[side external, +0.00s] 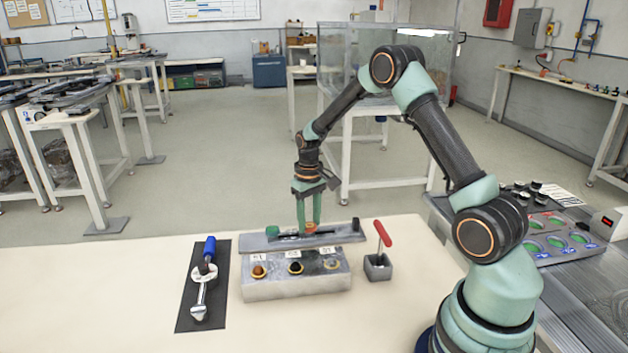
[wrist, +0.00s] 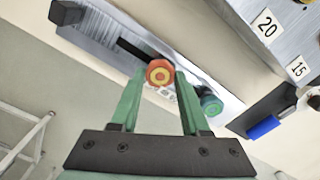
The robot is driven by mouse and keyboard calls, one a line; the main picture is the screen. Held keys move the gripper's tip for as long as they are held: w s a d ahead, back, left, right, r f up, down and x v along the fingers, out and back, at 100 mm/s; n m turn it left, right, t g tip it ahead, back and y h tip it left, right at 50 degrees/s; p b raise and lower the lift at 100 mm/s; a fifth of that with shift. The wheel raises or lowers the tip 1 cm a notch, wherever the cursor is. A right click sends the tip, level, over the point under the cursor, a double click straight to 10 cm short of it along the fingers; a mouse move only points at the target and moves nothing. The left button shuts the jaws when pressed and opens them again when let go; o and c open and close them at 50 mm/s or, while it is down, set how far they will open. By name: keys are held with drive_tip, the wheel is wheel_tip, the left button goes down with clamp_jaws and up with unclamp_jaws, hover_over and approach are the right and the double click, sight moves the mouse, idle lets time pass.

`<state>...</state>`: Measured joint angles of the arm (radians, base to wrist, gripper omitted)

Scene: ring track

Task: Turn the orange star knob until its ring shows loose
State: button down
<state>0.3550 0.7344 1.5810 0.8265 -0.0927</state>
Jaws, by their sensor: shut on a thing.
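The orange knob (wrist: 160,73) stands on a long grey track plate (wrist: 108,50) with a dark slot. In the wrist view it looks round, with a yellow ring on its top; star lobes cannot be made out. My gripper (wrist: 159,80) is shut on the knob, one green finger on each side. In the side view my gripper (side external: 309,222) points straight down at the plate, and the orange knob (side external: 311,228) shows small between the fingertips. Whether its ring shows loose or tight cannot be told.
A green knob (side external: 272,231) sits on the plate to the left. In front is a grey block (side external: 297,288) with labelled round sockets. A blue-handled tool (side external: 205,272) lies on a black mat (side external: 187,318) at the left.

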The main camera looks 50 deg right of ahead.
drive_tip(key=n, duration=0.4)
drive_tip(key=shift+n, duration=0.3)
drive_tip(key=n, duration=0.3)
drive_tip(key=shift+f+n, duration=0.1)
drive_tip(key=shift+n, duration=0.3)
drive_tip(key=n, duration=0.4)
drive_tip(key=shift+s+n, duration=0.1)
drive_tip(key=shift+n, duration=2)
drive_tip(key=shift+c, duration=1.9)
unclamp_jaws()
